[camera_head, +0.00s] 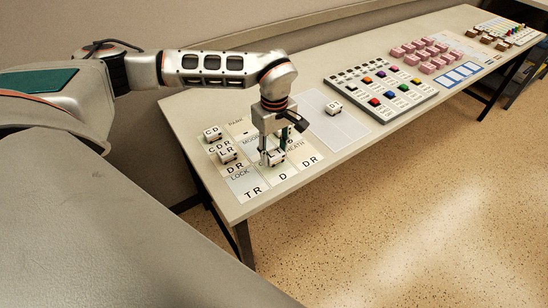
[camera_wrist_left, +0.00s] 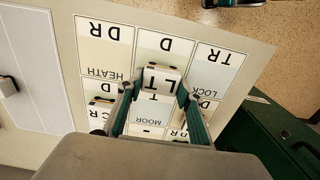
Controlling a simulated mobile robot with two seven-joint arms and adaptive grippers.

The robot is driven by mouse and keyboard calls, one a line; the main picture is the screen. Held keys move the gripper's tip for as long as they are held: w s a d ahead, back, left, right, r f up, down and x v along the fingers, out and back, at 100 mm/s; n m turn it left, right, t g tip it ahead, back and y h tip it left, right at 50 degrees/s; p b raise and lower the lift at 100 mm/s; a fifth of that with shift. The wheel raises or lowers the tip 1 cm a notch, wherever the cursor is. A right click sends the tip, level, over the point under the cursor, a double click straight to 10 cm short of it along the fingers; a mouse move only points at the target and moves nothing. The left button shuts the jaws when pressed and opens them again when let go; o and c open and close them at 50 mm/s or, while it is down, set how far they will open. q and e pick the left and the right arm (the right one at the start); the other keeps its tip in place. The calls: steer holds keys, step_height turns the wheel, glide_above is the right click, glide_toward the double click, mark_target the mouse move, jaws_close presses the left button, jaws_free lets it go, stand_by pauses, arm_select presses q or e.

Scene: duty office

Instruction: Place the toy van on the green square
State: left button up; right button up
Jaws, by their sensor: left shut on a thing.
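My left gripper (camera_head: 272,154) is over the lettered board (camera_head: 246,188) at the near end of the table. It is shut on a small white block marked LT (camera_wrist_left: 160,78), which shows between the fingers in the left wrist view; it also shows at the fingertips in the head view (camera_head: 274,158). The block is over the board's middle column; I cannot tell if it touches the board. I cannot make out for certain a toy van or a green square; the board's cells look pale cream and grey.
Other small lettered white blocks stand on the board's left side, one marked CD (camera_head: 211,132). A pale grey panel (camera_head: 340,128) holds one white block (camera_head: 334,107). Farther along are a board with coloured pieces (camera_head: 380,88) and several pink blocks (camera_head: 420,53).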

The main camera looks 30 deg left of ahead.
arm_select(q)
steer(key=shift+f, duration=1.25)
steer(key=shift+f, duration=0.1)
steer(key=o, duration=1)
steer(key=shift+o, duration=0.2)
